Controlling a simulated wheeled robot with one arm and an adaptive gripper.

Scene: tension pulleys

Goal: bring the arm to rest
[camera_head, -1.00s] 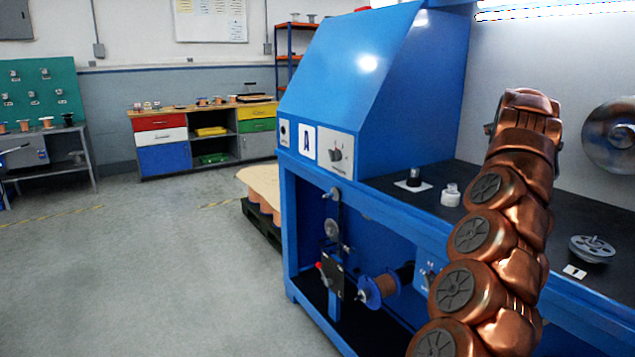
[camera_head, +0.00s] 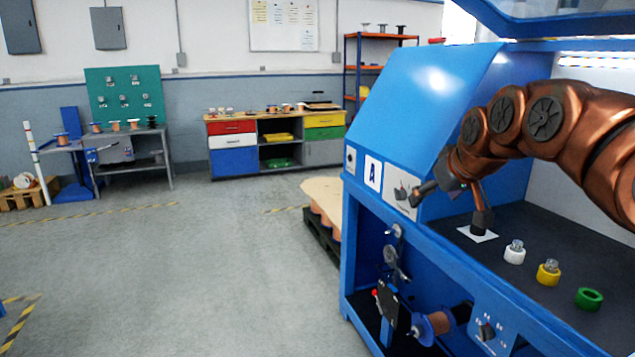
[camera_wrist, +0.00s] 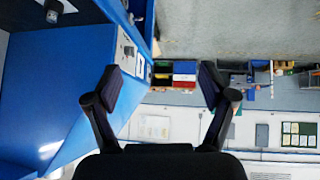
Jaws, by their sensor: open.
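My copper-coloured arm reaches in from the right in the head view, raised over the dark bench top. My gripper (camera_head: 432,188) is at its left end, in front of the blue machine's side panel. In the wrist view my gripper (camera_wrist: 158,83) has its two dark fingers spread wide with nothing between them. It faces out into the room, with that view turned upside down. A black post (camera_head: 482,224) stands on a white square below my wrist; part of my arm overlaps its top, so I cannot tell the gap between them.
The blue machine (camera_head: 420,95) stands close on the left of my arm. Open floor (camera_head: 220,270) lies to the left.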

